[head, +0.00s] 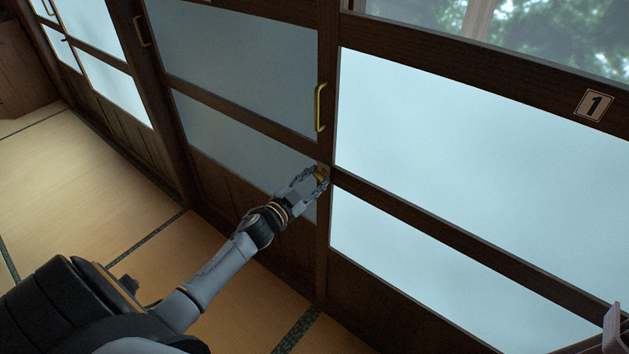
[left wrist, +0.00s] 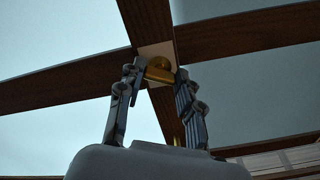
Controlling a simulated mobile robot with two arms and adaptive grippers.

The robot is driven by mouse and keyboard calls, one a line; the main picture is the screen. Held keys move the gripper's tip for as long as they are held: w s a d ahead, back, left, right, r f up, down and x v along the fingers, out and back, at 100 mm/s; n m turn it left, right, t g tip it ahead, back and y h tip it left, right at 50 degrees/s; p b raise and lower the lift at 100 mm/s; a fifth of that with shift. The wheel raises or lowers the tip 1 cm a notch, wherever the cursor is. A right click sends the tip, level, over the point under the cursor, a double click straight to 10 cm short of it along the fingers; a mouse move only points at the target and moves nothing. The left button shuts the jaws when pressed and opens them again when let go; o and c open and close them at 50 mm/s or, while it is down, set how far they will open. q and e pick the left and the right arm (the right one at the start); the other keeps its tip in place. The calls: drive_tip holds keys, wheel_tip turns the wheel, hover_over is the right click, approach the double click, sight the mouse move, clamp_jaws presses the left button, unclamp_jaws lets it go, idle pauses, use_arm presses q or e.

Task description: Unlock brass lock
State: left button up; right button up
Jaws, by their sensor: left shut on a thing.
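The brass lock (head: 321,174) sits on the dark wooden door stile, below the brass pull handle (head: 320,107). My left gripper (head: 318,176) reaches it from the lower left and is shut on it. In the left wrist view the lock (left wrist: 160,69) shows between the two fingertips of the gripper (left wrist: 158,76), against a pale square plate (left wrist: 154,50) where the wooden bars cross. The fingers hide part of the lock, and I cannot tell whether it is turned. My right gripper is not in view.
Sliding doors with frosted panes (head: 470,150) fill the right and middle. A plaque with the number 1 (head: 593,105) is on the upper right rail. Tatami floor (head: 80,190) lies clear at the left.

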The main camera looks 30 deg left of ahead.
use_arm(q)
drive_tip(key=m+b, duration=0.3)
drive_tip(key=m, duration=0.9)
drive_tip(key=shift+f, duration=0.1)
idle(0.5)
drive_tip(key=o, duration=1.1)
drive_tip(key=shift+o, duration=0.2)
drive_tip(key=s, duration=1.2)
drive_tip(key=shift+a, duration=0.4)
